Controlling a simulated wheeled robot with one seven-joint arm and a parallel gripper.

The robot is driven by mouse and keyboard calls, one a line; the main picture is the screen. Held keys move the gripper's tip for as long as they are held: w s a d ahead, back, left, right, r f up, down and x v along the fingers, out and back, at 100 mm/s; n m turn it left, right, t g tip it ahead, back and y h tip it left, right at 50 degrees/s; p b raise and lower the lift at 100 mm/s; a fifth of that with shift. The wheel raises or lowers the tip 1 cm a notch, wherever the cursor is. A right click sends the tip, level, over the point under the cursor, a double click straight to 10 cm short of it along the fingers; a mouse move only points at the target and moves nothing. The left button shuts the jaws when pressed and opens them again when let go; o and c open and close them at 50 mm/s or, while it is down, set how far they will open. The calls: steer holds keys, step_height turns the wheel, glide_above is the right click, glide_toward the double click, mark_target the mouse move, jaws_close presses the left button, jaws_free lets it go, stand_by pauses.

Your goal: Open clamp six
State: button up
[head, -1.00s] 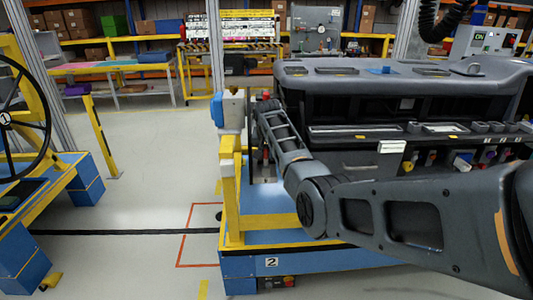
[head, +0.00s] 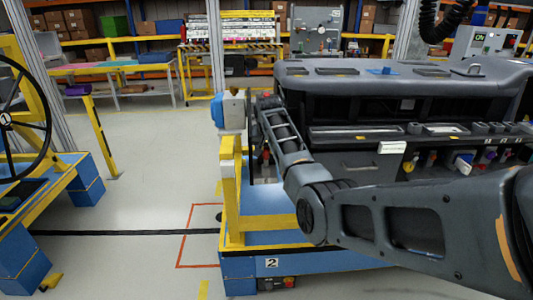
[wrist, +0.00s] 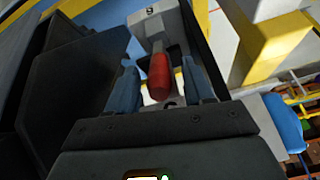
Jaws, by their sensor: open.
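In the wrist view, a clamp with a red handle (wrist: 159,76) on a pale grey body (wrist: 150,25) is in front of my gripper (wrist: 163,90). A small digit on the body looks like a 6 or 9, seen at an angle. The gripper's two blue-grey fingers are apart, one on each side of the handle. The handle lies between them, and I cannot tell whether either finger touches it. In the head view, my forearm and wrist hide the gripper and most of the clamp area beside the yellow post (head: 231,190).
A blue and white block (head: 230,110) tops the post, just left of my wrist. The dark dashboard module (head: 420,85) stands close on the right. A dark panel (wrist: 80,85) fills the left of the wrist view. Open floor (head: 130,200) lies to the left.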

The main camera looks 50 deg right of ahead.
steer(key=v, duration=0.6)
stand_by(0.5)
